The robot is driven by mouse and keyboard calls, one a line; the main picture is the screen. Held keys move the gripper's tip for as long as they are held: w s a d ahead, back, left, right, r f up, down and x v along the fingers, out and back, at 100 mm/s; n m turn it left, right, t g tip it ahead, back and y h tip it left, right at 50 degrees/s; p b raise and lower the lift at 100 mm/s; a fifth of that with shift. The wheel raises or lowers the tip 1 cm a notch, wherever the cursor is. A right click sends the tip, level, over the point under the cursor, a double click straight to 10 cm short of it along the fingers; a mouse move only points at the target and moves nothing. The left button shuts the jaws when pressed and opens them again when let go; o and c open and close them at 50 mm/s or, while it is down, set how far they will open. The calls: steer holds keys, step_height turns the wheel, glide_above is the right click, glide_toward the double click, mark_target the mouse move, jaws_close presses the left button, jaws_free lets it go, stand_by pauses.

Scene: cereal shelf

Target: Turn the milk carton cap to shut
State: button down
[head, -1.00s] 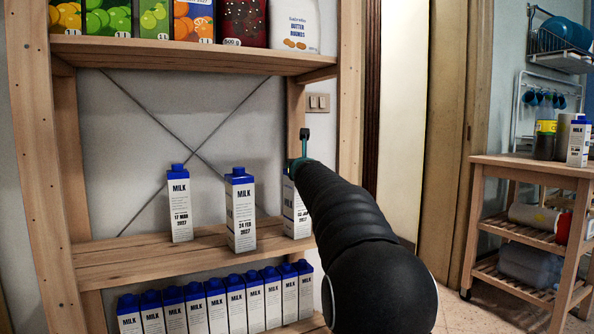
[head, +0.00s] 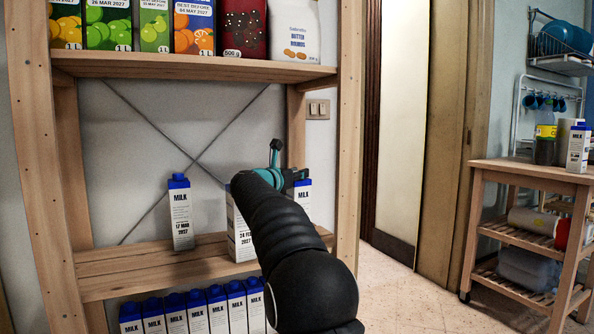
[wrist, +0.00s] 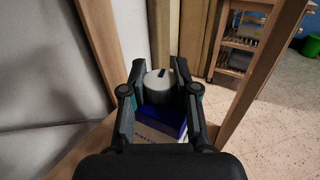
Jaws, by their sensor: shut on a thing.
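My gripper (wrist: 159,92) has one finger on each side of a round grey cap (wrist: 158,84) with a dark mark on its top. It is shut on the cap. The cap sits on the blue top (wrist: 163,121) of a milk carton. In the head view my gripper (head: 297,178) is over the right milk carton (head: 303,196) on the middle shelf. My arm hides most of that carton and its cap.
A left milk carton (head: 180,215) and a middle one (head: 238,228), partly behind my arm, share the shelf (head: 150,272). Several cartons (head: 198,313) line the shelf below. Juice packs (head: 108,25) stand above. A shelf post (head: 349,130) rises just right of the gripper.

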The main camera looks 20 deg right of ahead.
stand_by(0.4)
steer(key=c, duration=0.8)
jaws_free()
steer(key=shift+r, duration=0.1)
steer(key=shift+r, duration=4.9)
